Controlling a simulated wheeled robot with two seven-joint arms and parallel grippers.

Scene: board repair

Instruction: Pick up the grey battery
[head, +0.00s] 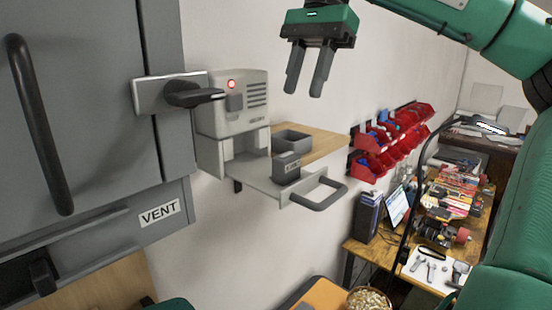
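A small dark grey block with a label on its front, which looks like the grey battery (286,168), stands upright on a pulled-out light grey tray (250,178) with a looped handle (321,196). The tray sticks out below a beige-grey machine (231,117) with a lit red light. My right gripper (303,94) hangs above and a little right of the block in the picture, fingers pointing down. Its fingers are apart with nothing between them, well clear of the block. My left gripper is not in view.
A grey open-topped bin (292,139) sits on a wooden shelf (325,143) just behind the block. A grey cabinet (85,120) with handles and a VENT label fills the left. Red parts bins (371,163) hang on the wall, and a cluttered workbench (362,252) is at right.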

